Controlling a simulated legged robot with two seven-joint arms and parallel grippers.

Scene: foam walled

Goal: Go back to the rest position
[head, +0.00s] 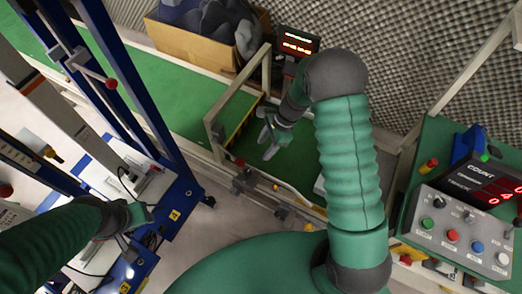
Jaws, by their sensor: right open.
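My right arm rises in the middle of the head view, bends at a dark elbow and reaches left. Its right gripper (267,142) is open and empty above the green conveyor belt (190,90), near a metal frame. My left arm comes in from the lower left. Its left gripper (138,228) is over the blue-and-white fixture (165,205); its fingers are small and mixed with cables, so I cannot tell how far apart they are.
A cardboard box (190,42) of dark material stands behind the belt, beside a red-lit display (298,42). Blue uprights (135,90) stand at the left. A control panel (460,235) with coloured buttons and a counter (485,185) is at the right. Grey foam covers the wall.

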